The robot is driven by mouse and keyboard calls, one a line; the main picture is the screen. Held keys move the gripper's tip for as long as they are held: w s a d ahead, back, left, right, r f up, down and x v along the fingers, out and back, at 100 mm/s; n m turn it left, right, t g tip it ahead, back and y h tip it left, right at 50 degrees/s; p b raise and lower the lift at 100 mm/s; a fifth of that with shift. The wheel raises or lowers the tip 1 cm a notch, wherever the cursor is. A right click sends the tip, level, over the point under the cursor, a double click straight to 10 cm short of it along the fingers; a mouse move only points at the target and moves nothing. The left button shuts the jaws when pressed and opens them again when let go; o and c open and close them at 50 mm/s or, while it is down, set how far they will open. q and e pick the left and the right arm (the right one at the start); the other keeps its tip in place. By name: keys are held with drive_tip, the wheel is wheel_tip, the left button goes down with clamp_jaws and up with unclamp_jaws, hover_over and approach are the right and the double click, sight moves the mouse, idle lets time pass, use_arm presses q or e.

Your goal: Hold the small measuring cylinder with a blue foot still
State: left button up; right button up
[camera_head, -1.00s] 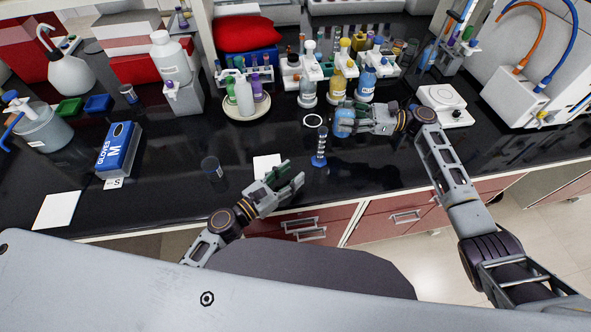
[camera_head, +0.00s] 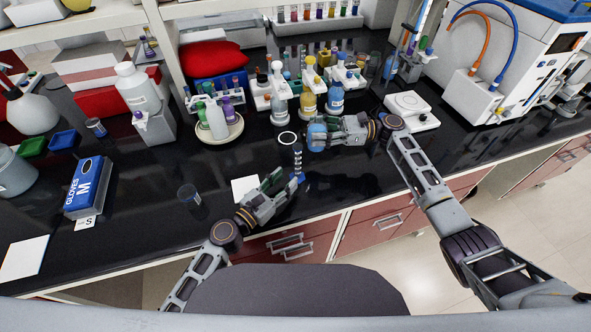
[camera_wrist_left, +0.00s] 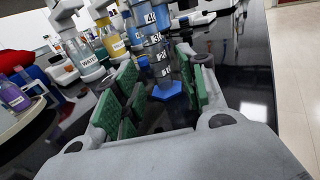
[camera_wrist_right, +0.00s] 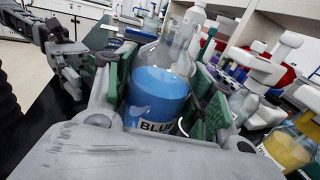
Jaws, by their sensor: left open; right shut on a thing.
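The small measuring cylinder (camera_head: 298,157) stands upright near the front of the black bench, partly overlapped at its foot by my left gripper. In the left wrist view its blue foot (camera_wrist_left: 168,91) and marked clear tube (camera_wrist_left: 153,35) show between and just beyond the green finger pads. My left gripper (camera_head: 287,183) is open, with its fingers low beside the foot; I cannot tell whether they touch it. My right gripper (camera_head: 318,132) is shut on a bottle of blue liquid (camera_wrist_right: 157,92), labelled "BLUE", just right of the cylinder.
Bottles in a white rack (camera_head: 262,97) stand farther back. A white sheet (camera_head: 243,187) lies left of my left gripper, and a small dark beaker (camera_head: 189,195) beyond it.

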sight(296, 170)
use_arm(q)
drive_tip(key=shift+x, duration=2.9)
clamp_jaws()
